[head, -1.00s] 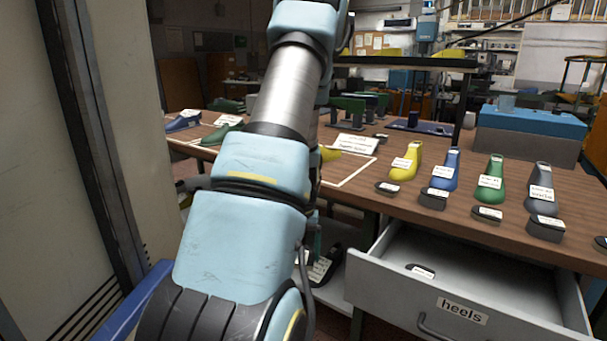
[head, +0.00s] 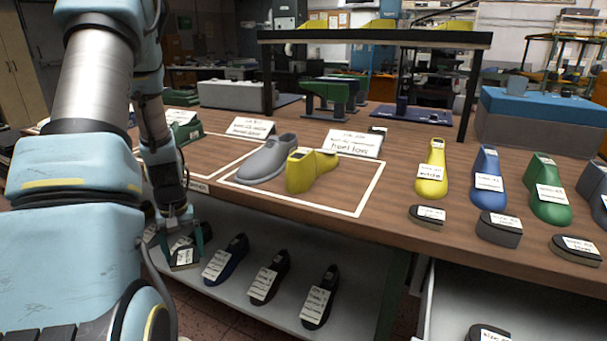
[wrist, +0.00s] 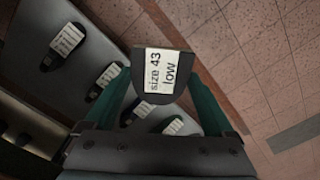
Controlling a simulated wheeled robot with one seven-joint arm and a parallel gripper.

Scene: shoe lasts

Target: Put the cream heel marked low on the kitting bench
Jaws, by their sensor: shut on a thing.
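My gripper (head: 186,246) is shut on a small dark heel (wrist: 163,75), which also shows in the head view (head: 184,258). Its white label reads "size 43 low"; the heel looks dark, not cream, in these views. The gripper hangs in front of the bench edge, below the top and by the lower shelf. The wooden kitting bench (head: 400,222) has a white outlined area (head: 352,212) holding a grey last (head: 266,160) and a yellow last (head: 309,170). A card (head: 353,143) behind it reads "heel low" at the bottom.
The lower shelf (head: 262,313) holds several dark lasts with labels. Coloured lasts and dark heels (head: 498,228) stand on the bench at right. The open drawer (head: 450,305) below holds a heel (head: 488,333). The outlined area's front right part is clear.

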